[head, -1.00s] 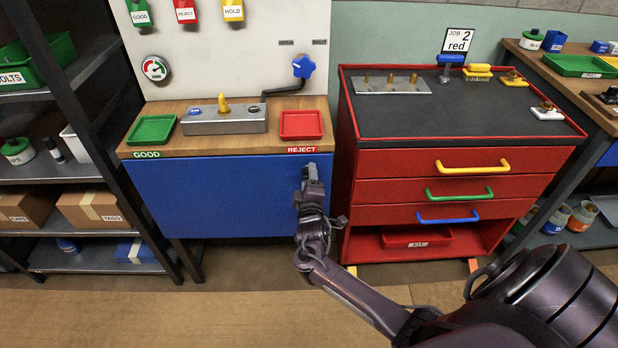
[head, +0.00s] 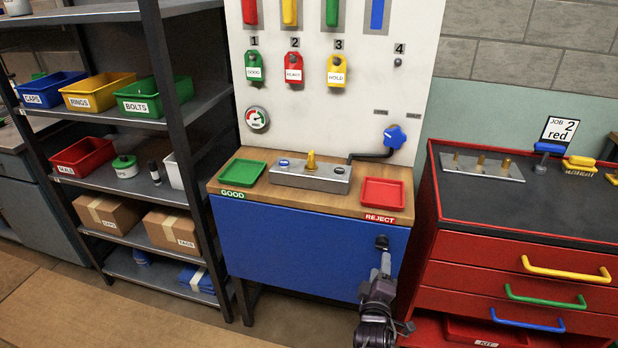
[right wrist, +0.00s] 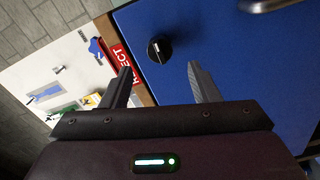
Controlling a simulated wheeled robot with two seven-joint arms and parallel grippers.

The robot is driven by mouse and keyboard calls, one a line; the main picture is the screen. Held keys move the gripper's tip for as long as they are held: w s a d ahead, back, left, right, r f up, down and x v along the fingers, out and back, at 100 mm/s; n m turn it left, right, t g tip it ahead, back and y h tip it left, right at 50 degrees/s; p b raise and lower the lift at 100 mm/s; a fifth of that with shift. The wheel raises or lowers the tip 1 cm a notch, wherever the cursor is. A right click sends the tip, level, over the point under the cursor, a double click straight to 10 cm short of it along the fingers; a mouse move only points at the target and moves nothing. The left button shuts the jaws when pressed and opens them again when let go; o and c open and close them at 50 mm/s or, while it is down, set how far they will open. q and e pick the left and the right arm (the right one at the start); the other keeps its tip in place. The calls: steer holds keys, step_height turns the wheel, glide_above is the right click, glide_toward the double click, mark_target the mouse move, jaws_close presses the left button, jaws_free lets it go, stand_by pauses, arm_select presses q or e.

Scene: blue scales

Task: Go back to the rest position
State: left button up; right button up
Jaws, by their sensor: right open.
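My right gripper (head: 385,262) is in front of the blue front panel (head: 300,250) of the bench, low at the right side. In the right wrist view my right gripper (right wrist: 160,70) has its two fingers spread, with nothing between them. A black round knob (right wrist: 159,50) on the blue panel shows beyond the fingertips, and it looks apart from them. In the head view the knob (head: 382,242) is just above the gripper. My left gripper is in no view.
The bench carries a green GOOD tray (head: 242,173), a grey fixture block (head: 310,177) and a red REJECT tray (head: 382,194). A red drawer cabinet (head: 525,270) stands to the right, near my right arm. A dark shelf rack (head: 178,110) stands to the left.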

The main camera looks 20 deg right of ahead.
steer(key=s+a+f+m+g+y, duration=0.1)
steer(key=s+a+f+g+y, duration=0.1)
steer(key=s+f, duration=0.5)
steer(key=s+a+f+g+y+p, duration=0.1)
steer(key=s+f+g+y, duration=0.15)
steer(key=f, duration=0.85)
steer(key=s+a+f+m+g+y, duration=0.1)
steer(key=s+a+f+g+y, duration=0.1)
steer(key=s+f, duration=0.5)
steer(key=s+a+f+m+g+y, duration=0.1)
steer(key=s+a+f+g, duration=0.1)
steer(key=s+f, duration=0.3)
steer(key=s+a+f+m+g+y, duration=0.1)
steer(key=s+f, duration=0.5)
steer(key=s, duration=0.8)
steer(key=s+a+f+m+g+y, duration=0.1)
steer(key=s+a+f+m+g, duration=0.1)
steer(key=s, duration=0.7)
step_height(320, 180, down, 3)
steer(key=a+g, duration=0.1)
steer(key=g, duration=0.1)
steer(key=shift+s+a+f+g+p, duration=0.15)
steer(key=shift+s+f+g+p, duration=0.05)
steer(key=shift+s+g+p, duration=0.15)
steer(key=shift+w, duration=0.1)
